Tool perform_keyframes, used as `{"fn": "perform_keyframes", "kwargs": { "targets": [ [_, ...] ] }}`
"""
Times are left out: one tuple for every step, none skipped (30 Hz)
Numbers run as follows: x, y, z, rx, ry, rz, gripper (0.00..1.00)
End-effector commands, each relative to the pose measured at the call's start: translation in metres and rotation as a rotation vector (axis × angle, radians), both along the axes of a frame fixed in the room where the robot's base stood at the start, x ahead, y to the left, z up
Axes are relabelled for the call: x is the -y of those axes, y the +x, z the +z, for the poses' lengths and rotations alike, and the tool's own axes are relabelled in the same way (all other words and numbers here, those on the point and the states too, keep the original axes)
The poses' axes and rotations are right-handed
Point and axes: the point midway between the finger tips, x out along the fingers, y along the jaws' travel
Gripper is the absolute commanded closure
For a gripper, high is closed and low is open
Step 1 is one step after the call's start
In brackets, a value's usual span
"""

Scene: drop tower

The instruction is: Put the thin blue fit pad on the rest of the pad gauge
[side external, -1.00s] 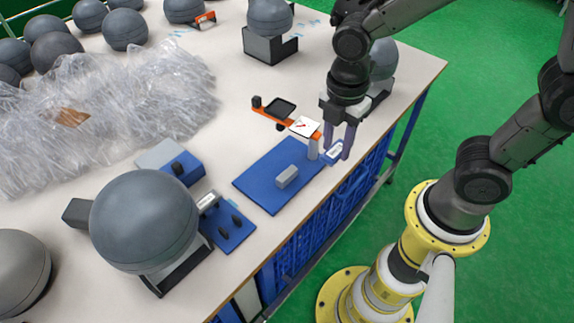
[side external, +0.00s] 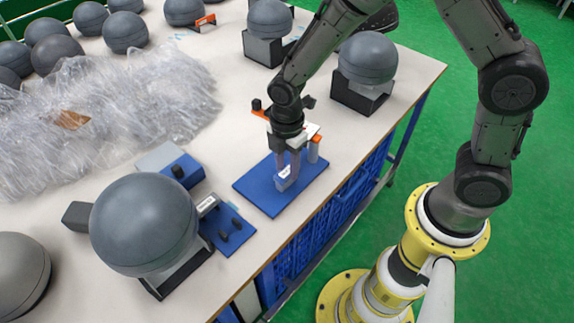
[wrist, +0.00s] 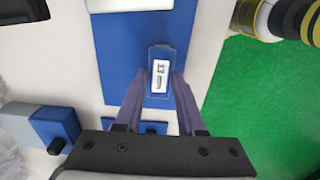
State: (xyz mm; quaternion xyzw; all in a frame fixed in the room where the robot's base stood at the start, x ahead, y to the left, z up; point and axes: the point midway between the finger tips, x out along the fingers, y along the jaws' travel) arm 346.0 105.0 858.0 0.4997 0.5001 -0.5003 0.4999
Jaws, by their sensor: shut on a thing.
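In the side view my gripper (side external: 288,170) points down over the pad gauge's blue base plate (side external: 255,189), and the pad's label (side external: 285,171) shows between the fingers. The grey rest block (side external: 284,186) is right under the pad and partly covered. I cannot tell whether the pad touches it. The gauge's post (side external: 314,150) stands behind to the right; its orange arm is mostly hidden by my wrist.
A grey-blue box (side external: 172,165) lies left of the gauge. Crumpled clear wrap (side external: 110,105) covers the left side. Another sphere (side external: 367,58) stands at the back right.

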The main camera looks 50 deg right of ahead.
Motion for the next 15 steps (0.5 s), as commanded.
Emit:
{"fn": "perform_keyframes", "kwargs": {
  "targets": [
    [0.0001,-0.0004,-0.0031,-0.001,0.000,0.000,1.00],
    [0.0001,-0.0003,-0.0036,-0.001,0.000,0.000,1.00],
    [0.0001,-0.0002,-0.0038,0.000,0.000,0.000,1.00],
    [0.0000,-0.0001,-0.0036,0.000,0.000,0.000,1.00],
    [0.0000,-0.0001,-0.0035,0.000,0.000,0.000,1.00],
    [0.0000,-0.0002,-0.0034,0.000,0.000,0.000,1.00],
    [0.0000,-0.0001,-0.0033,0.000,0.000,0.000,1.00],
    [0.0000,-0.0002,-0.0033,0.000,0.000,0.000,1.00],
    [0.0001,-0.0002,-0.0035,0.000,0.000,0.000,1.00],
    [0.0001,-0.0002,-0.0040,0.000,0.000,0.000,1.00],
    [0.0001,-0.0003,-0.0048,0.000,0.000,0.000,1.00],
    [0.0001,-0.0003,-0.0060,0.000,0.000,0.000,1.00],
    [0.0001,-0.0002,-0.0068,0.000,0.000,0.000,1.00],
    [0.0000,0.0001,-0.0062,0.001,0.000,0.000,0.56],
    [0.0000,0.0001,-0.0061,0.001,0.000,0.000,0.49]
  ]
}}
